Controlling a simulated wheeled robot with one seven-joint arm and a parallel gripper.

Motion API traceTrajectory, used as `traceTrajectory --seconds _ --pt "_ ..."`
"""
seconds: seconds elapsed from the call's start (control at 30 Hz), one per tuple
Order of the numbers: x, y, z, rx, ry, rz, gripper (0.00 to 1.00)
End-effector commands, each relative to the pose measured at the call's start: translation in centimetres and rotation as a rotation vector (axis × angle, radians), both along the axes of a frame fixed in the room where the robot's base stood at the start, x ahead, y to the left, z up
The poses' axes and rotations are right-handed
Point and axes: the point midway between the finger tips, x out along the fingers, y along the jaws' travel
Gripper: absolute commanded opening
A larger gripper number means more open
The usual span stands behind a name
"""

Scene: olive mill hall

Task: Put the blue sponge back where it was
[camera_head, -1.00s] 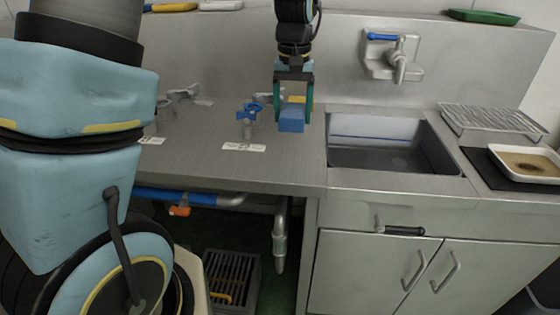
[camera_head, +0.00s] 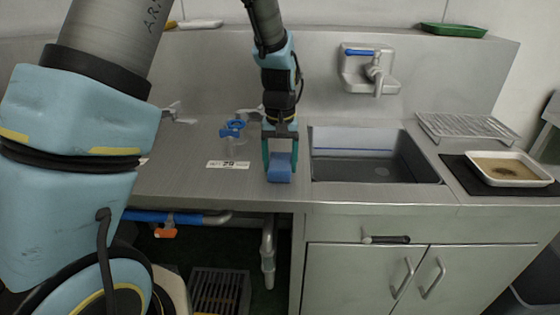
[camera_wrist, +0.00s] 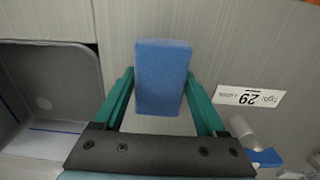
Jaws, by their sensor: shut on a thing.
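My gripper (camera_head: 280,160) is shut on the blue sponge (camera_head: 280,168), a plain blue block. The sponge is over the front part of the steel counter (camera_head: 180,185), just left of the sink. In the wrist view the sponge (camera_wrist: 162,78) sits between the two green fingers of my gripper (camera_wrist: 160,95). I cannot tell whether its underside touches the counter. A white label (camera_head: 228,165) marked 29 lies to the left of the sponge.
The sink basin (camera_head: 375,160) opens right of the gripper. A blue-handled valve (camera_head: 232,128) stands behind the label. Further right are a wire rack (camera_head: 465,127) and a white tray (camera_head: 508,170) on a dark mat. The counter left of the label is clear.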

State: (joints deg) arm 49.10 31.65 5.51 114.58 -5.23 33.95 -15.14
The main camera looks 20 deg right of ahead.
Motion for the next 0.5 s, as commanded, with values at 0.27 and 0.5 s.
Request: traceTrajectory --seconds 0.27,0.5 --pt "0.0 0.01 -0.35 0.0 0.0 0.0 0.22" --pt "0.0 0.01 -0.29 0.0 0.001 -0.001 0.98"
